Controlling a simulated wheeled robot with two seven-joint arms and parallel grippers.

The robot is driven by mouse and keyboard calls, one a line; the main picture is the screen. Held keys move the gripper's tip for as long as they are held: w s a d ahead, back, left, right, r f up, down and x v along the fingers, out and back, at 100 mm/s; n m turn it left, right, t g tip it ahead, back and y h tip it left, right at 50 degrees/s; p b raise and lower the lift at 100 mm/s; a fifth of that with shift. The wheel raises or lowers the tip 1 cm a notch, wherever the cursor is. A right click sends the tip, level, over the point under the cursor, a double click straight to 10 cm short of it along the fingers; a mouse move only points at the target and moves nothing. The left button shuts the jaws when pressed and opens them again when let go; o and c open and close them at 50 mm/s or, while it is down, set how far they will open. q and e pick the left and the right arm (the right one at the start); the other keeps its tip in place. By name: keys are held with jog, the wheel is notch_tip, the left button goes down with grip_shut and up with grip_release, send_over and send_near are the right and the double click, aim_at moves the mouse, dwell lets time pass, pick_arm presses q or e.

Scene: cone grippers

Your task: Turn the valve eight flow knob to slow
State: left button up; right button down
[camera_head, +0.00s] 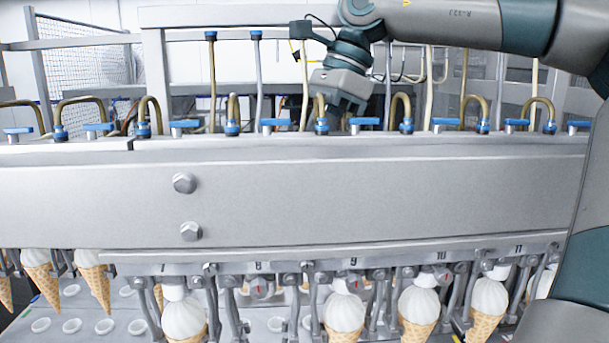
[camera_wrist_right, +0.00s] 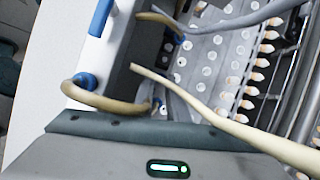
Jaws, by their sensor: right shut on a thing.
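A row of blue flow knobs and hose fittings runs along the top of the steel machine. The number 8 label (camera_head: 258,267) is on the front below, with a blue handle (camera_head: 275,125) roughly above it. My right gripper (camera_head: 343,108) reaches down from above and behind, just right of a blue fitting (camera_head: 321,126) and over another blue handle (camera_head: 364,121). It is shut on a blue valve part; its fingertips are partly hidden, so I cannot tell which one. The right wrist view shows a blue handle (camera_wrist_right: 101,17) and a blue fitting (camera_wrist_right: 88,82). My left gripper is not in view.
Tan looped hoses (camera_head: 401,99) and upright tubes (camera_head: 213,80) stand close around the gripper. A steel beam (camera_head: 350,195) fronts the machine. Ice cream cones (camera_head: 344,312) hang below the numbered outlets. A pale hose (camera_wrist_right: 225,122) crosses the right wrist view.

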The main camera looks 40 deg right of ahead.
jog(key=c, duration=1.7)
grip_release()
jog(key=shift+r, duration=0.1)
jog(key=shift+b+v, duration=0.3)
jog(key=shift+v, duration=0.45)
jog(key=shift+b+v, duration=1.15)
jog(key=shift+v, duration=6.75)
jog(key=shift+s, duration=0.1)
